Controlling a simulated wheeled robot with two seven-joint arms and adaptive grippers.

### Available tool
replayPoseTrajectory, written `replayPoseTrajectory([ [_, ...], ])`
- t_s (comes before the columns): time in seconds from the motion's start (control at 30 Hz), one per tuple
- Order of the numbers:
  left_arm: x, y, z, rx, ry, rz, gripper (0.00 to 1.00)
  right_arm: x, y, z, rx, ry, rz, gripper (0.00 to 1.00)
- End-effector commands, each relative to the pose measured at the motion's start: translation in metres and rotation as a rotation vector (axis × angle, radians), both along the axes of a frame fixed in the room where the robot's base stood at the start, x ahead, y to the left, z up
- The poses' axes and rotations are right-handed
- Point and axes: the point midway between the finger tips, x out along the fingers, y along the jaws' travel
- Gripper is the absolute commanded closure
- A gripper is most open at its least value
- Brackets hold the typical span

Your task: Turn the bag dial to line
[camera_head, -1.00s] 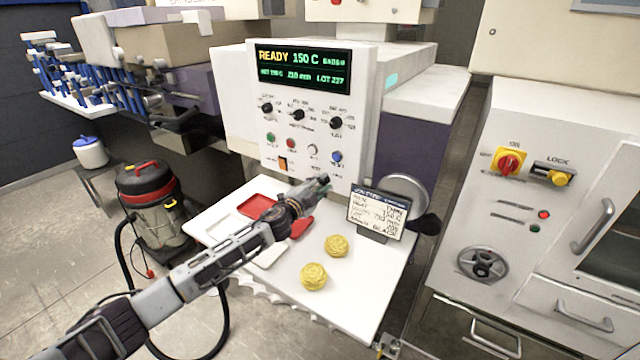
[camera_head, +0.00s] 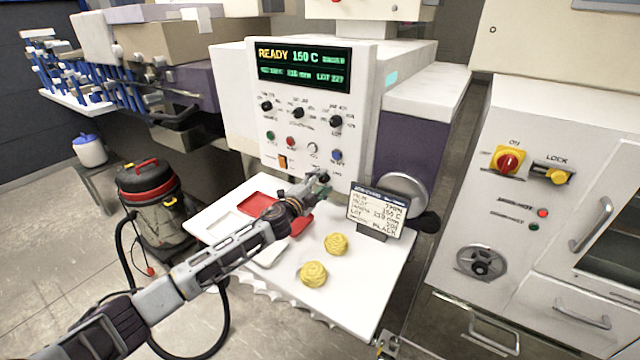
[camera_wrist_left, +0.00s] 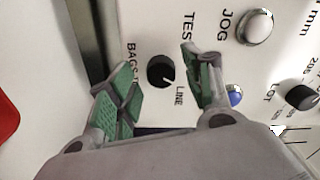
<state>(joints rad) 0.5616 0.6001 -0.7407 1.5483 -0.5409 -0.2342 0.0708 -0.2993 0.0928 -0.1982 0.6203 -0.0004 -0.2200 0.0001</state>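The bag dial (camera_wrist_left: 161,72) is a small round black knob on the white panel, with "BAGS", "TEST" and "LINE" printed around it. A pale mark shows on its lower right side in the left wrist view, on the side of the word LINE; its exact setting is hard to tell. My left gripper (camera_wrist_left: 157,82) is open, its green-padded fingers apart with the dial in the gap between them, and contact is not visible. In the head view the left gripper (camera_head: 322,183) is at the lower panel and largely covers the dial. My right gripper is not in view.
The control panel (camera_head: 245,100) carries a lit display, knobs and coloured buttons; a blue button (camera_wrist_left: 235,95) is close to one finger. Below are a white table (camera_head: 350,300), a red tray (camera_head: 258,203), two yellow bundles (camera_head: 336,244) and a card stand (camera_head: 378,212).

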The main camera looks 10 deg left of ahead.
Motion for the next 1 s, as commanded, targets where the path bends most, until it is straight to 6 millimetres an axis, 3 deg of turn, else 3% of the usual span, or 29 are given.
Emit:
replayPoseTrajectory([
  [0.17,0.000,0.000,0.001,0.000,-0.001,0.000,0.49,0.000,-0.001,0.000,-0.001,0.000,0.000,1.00],
  [0.27,0.000,0.000,0.001,0.000,-0.001,0.000,0.49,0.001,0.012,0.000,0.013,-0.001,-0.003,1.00],
  [0.47,-0.004,0.002,0.000,-0.001,-0.001,0.000,0.49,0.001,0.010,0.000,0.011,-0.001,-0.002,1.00],
  [1.0,-0.044,0.017,-0.001,0.000,0.000,0.000,0.49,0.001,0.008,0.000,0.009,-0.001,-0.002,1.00],
])
